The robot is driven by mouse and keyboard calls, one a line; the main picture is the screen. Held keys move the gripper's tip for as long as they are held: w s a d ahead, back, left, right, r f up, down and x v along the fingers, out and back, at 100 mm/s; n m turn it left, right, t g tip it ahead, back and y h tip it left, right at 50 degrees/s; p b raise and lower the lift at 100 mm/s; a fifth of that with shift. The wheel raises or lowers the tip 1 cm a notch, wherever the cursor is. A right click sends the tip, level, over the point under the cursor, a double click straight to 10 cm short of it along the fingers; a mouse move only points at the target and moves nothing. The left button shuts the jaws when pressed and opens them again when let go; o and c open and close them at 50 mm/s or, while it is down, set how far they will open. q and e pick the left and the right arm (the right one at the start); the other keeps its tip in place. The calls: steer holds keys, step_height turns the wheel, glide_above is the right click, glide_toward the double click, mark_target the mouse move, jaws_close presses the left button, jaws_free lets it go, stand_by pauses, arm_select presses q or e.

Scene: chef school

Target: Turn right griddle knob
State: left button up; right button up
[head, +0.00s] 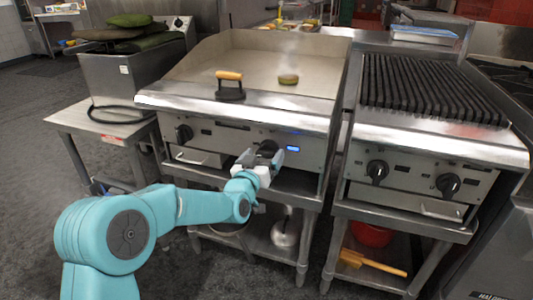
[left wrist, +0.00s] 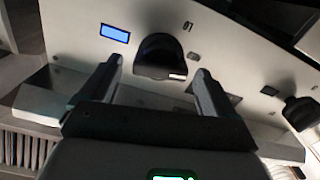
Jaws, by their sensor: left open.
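The right griddle knob (head: 268,146) is black and sits on the griddle's steel front panel, left of a blue display (head: 292,148). My left gripper (head: 262,157) is in front of it and partly hides it. In the left wrist view the knob (left wrist: 160,55) shows between the two open fingers (left wrist: 158,70), with a gap on each side. I cannot tell whether the fingertips reach around it in depth. The left griddle knob (head: 184,133) is further left on the panel. My right gripper is not in view.
A press with a wooden handle (head: 229,85) and a patty-like item (head: 288,78) are on the griddle (head: 240,55). A charbroiler (head: 428,90) with two knobs stands to the right. A steel side table (head: 100,122) stands left. A pot (head: 285,232) is on the shelf below.

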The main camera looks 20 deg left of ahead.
mark_target(264, 154)
arm_select(q)
steer(key=shift+w, duration=1.5)
steer(key=c, duration=1)
steer(key=shift+o, duration=0.2)
